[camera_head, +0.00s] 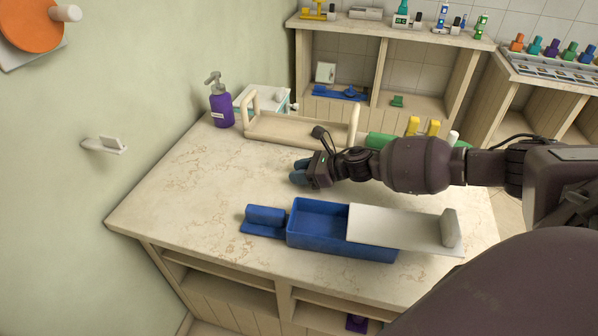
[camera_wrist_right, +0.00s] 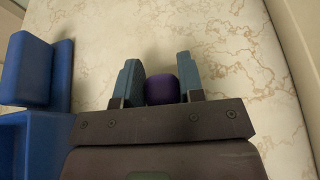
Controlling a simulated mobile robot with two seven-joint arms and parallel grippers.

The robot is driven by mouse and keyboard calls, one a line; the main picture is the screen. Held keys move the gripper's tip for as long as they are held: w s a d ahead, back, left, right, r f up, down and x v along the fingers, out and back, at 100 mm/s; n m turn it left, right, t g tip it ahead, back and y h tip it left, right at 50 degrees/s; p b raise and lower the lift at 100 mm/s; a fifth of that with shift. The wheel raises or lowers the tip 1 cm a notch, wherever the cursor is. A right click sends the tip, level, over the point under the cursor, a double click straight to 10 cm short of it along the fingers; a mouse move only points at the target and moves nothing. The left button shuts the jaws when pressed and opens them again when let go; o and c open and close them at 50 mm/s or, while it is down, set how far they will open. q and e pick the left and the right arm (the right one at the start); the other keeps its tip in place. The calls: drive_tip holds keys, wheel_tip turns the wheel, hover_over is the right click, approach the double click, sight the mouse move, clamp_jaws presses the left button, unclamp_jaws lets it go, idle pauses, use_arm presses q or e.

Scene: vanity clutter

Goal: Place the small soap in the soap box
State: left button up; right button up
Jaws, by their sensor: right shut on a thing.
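A small purple piece (camera_wrist_right: 161,89), which looks like the small soap, sits between the two fingers of my right gripper (camera_wrist_right: 158,68) in the wrist view. In the head view my right gripper (camera_head: 299,177) is shut low over the counter, behind the blue box, and the piece is hidden there. The blue box (camera_head: 325,240), which looks like the soap box, stands on the counter with its left part open. A pale lid (camera_head: 400,225) with an upright end block covers its right part. My left gripper is not in view.
A blue L-shaped piece (camera_head: 264,219) adjoins the box's left end. A wooden tray (camera_head: 290,130) with handles, a purple pump bottle (camera_head: 221,108) and yellow and green items stand along the back. The counter (camera_head: 190,185) is clear on the left.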

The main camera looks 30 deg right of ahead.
drive_tip(key=shift+r, duration=0.15)
drive_tip(key=shift+f, duration=0.2)
drive_tip(key=o, duration=0.9)
drive_tip(key=shift+r, duration=0.1)
